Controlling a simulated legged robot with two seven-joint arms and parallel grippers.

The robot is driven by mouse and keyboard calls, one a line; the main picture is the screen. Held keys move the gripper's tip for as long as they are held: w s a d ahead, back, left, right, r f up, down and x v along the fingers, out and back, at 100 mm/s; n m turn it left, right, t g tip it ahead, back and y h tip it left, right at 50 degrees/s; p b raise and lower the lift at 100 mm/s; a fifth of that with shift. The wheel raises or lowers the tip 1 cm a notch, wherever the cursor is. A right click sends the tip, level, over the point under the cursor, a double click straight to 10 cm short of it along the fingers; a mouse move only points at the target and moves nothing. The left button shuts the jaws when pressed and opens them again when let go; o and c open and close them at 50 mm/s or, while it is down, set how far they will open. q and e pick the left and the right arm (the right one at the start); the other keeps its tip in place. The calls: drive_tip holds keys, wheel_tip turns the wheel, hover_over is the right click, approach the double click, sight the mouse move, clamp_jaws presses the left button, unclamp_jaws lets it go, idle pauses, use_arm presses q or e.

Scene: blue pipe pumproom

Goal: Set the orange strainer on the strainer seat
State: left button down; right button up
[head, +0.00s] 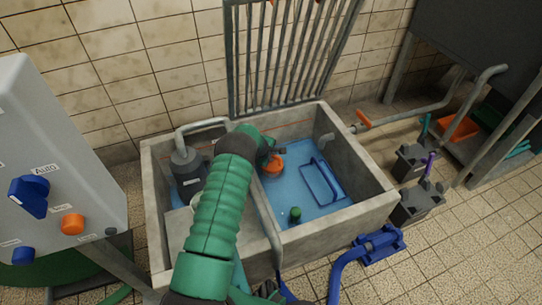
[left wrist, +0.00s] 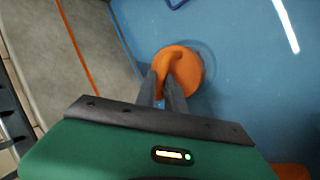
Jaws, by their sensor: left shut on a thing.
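The orange strainer (head: 273,167) is at the left side of the blue water basin in the head view. It also shows as a round orange body with a raised grip in the left wrist view (left wrist: 187,72). My left gripper (left wrist: 167,86) is shut on that raised grip, with its dark fingers on either side of it. In the head view my left gripper (head: 266,152) hides part of the strainer. A faint ring shows around the strainer on the blue surface. I cannot make out the strainer seat for certain. My right gripper is not clearly in view.
A concrete tank wall (head: 345,215) surrounds the basin. A dark pump (head: 187,168) stands left, a green-topped object (head: 295,214) and a blue frame (head: 322,180) lie in the basin. An upright grate (head: 290,60) stands behind. A control box (head: 60,160) is far left.

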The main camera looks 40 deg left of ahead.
use_arm(q)
drive_tip(key=c, duration=1.3)
unclamp_jaws()
drive_tip(key=shift+c, duration=0.2)
wheel_tip(320, 180, up, 9)
drive_tip(key=p, duration=0.7)
drive_tip(key=d+r+m+h+p, duration=0.2)
drive_tip(key=d+r+m, duration=0.4)
drive_tip(key=d, duration=0.4)
drive_tip(key=s+d+r+m+g+h+p, duration=0.1)
drive_tip(key=d+r+m+h+p, duration=0.2)
drive_tip(key=d+r, duration=0.5)
drive_tip(key=d+m+h, duration=0.1)
drive_tip(key=d+m, duration=0.1)
drive_tip(key=shift+s+d+r+m+h+p, duration=0.3)
drive_tip(key=shift+m, duration=0.1)
